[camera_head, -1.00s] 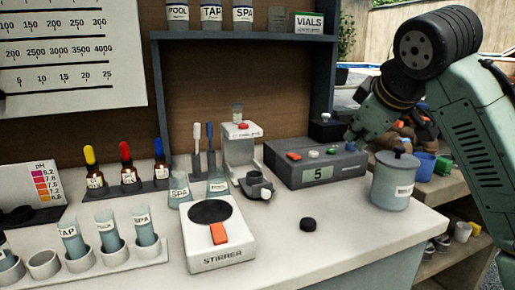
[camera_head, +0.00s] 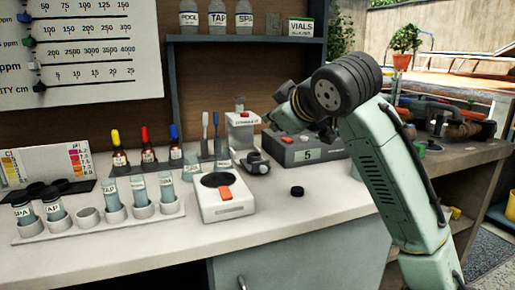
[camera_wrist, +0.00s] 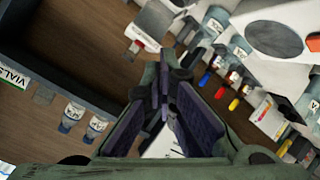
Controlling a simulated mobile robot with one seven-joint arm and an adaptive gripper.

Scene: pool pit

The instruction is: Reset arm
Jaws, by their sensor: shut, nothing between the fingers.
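My gripper (camera_head: 272,120) is at the end of my pale green arm, which reaches in from the right. The wrist view is tilted and looks across the bench and shelf.
The white stirrer (camera_head: 223,196), a black cap (camera_head: 297,191), dropper bottles (camera_head: 148,152) and a vial rack (camera_head: 100,230) stand on the bench. The shelf (camera_head: 240,40) is behind my gripper. Bare bench (camera_head: 320,212) lies at the front right.

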